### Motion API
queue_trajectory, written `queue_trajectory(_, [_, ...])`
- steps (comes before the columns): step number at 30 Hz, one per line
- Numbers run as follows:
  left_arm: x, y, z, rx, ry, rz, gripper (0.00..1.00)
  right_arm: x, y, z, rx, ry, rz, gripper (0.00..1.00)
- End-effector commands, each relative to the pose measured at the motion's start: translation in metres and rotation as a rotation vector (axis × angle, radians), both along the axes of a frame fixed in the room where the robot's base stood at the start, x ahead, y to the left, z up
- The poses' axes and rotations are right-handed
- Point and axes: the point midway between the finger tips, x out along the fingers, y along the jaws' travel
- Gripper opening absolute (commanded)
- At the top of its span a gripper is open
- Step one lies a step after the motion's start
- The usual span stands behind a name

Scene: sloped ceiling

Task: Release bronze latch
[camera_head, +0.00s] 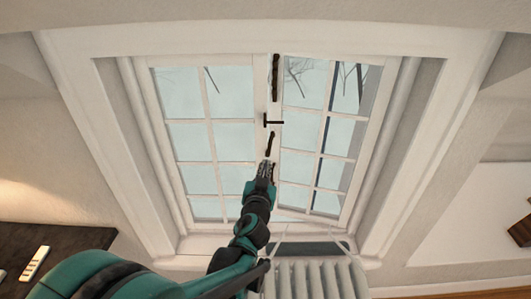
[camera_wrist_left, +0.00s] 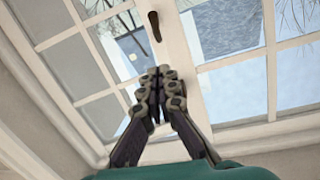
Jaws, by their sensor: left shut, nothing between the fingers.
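A double window with white frames fills the middle of the head view. A dark bronze handle-like latch (camera_head: 270,143) sits on the white centre post; it also shows at the top of the left wrist view (camera_wrist_left: 154,26), slightly tilted. A small dark T-shaped piece (camera_head: 272,122) and a long dark bar (camera_head: 275,78) sit higher on the same post. I cannot tell for sure which piece the task means. My left gripper (camera_head: 267,163) is shut and empty, just below the handle-like latch. In the wrist view its fingertips (camera_wrist_left: 163,76) are together, apart from the latch. My right gripper is not in view.
A white radiator (camera_head: 315,280) stands below the window sill. A dark tabletop (camera_head: 50,245) with a pale object (camera_head: 35,263) is at the lower left. A brown wooden object (camera_head: 521,232) is at the right edge. Deep white window reveals flank the panes.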

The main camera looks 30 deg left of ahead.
Motion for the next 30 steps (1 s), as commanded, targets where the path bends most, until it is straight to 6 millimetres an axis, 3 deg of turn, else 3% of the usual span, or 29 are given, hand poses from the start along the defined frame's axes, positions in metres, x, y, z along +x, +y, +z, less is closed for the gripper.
queue_trajectory(8, [0.010,0.005,-0.002,0.001,0.001,0.002,0.00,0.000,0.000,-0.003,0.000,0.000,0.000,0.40])
queue_trajectory(22, [0.094,0.044,-0.014,0.002,0.002,0.003,0.00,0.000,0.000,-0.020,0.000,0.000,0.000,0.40])
queue_trajectory(30, [0.109,0.056,-0.041,0.003,0.002,0.002,0.00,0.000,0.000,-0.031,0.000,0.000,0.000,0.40])
